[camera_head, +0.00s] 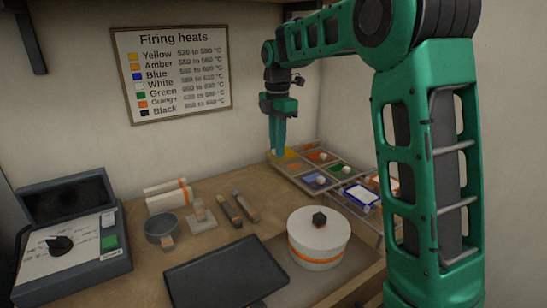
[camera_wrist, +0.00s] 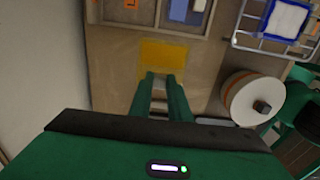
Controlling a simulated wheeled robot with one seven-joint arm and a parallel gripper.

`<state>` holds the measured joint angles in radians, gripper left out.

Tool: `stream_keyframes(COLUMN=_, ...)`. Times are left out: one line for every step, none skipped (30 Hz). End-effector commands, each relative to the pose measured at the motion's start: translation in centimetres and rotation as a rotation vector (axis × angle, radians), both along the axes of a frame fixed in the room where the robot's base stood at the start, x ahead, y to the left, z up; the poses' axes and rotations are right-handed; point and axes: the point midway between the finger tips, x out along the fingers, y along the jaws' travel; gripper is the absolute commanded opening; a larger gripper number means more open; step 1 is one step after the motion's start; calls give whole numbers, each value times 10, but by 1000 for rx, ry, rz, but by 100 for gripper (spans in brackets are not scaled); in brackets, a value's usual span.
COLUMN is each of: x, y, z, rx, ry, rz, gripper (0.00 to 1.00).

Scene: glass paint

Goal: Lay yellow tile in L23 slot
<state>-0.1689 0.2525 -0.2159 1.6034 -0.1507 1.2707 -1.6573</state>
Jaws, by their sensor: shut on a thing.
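The yellow tile (camera_wrist: 166,52) is at my fingertips in the wrist view, flat and facing the camera. In the head view the yellow tile (camera_head: 288,155) shows at the far left corner of the sectioned tray (camera_head: 307,189). My gripper (camera_head: 279,151) points down there, shut on the tile; it also shows in the wrist view (camera_wrist: 164,76). I cannot tell whether the tile touches the surface below. The tray's other sections hold orange, green and blue pieces, with small pale knobs or lumps. No L23 label is legible.
A wire rack with a blue-edged white block (camera_head: 360,195) stands right of the tray. A round white drum (camera_head: 318,240) with an orange band and dark knob stands in front. A dark flat plate (camera_head: 226,275), tools and a control box (camera_head: 73,235) occupy the left. A firing-heats sign (camera_head: 171,75) hangs behind.

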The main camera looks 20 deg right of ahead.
Motion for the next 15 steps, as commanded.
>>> stream_keyframes(x=16, y=-13, z=-5, rx=-1, ry=2, rz=-6, gripper=0)
stream_keyframes(x=24, y=-19, z=-8, rx=-1, ry=3, rz=-5, gripper=0)
stream_keyframes(x=35, y=-27, z=-11, rx=-1, ry=3, rz=-4, gripper=0)
stream_keyframes(x=43, y=-33, z=-14, rx=0, ry=3, rz=-4, gripper=0)
stream_keyframes(x=50, y=-39, z=-16, rx=2, ry=2, rz=-2, gripper=0)
stream_keyframes(x=59, y=-48, z=-20, rx=2, ry=3, rz=-3, gripper=0)
stream_keyframes(x=65, y=-54, z=-23, rx=3, ry=5, rz=-2, gripper=0)
stream_keyframes(x=71, y=-60, z=-25, rx=4, ry=5, rz=-1, gripper=0)
stream_keyframes(x=78, y=-67, z=-29, rx=5, ry=5, rz=-1, gripper=0)
stream_keyframes(x=82, y=-72, z=-31, rx=6, ry=5, rz=0, gripper=0)
stream_keyframes(x=86, y=-76, z=-33, rx=7, ry=5, rz=2, gripper=0)
stream_keyframes(x=90, y=-81, z=-35, rx=8, ry=6, rz=2, gripper=0)
stream_keyframes(x=93, y=-84, z=-37, rx=8, ry=5, rz=3, gripper=0)
stream_keyframes(x=95, y=-87, z=-38, rx=9, ry=5, rz=4, gripper=0)
stream_keyframes(x=98, y=-90, z=-40, rx=10, ry=5, rz=5, gripper=0)
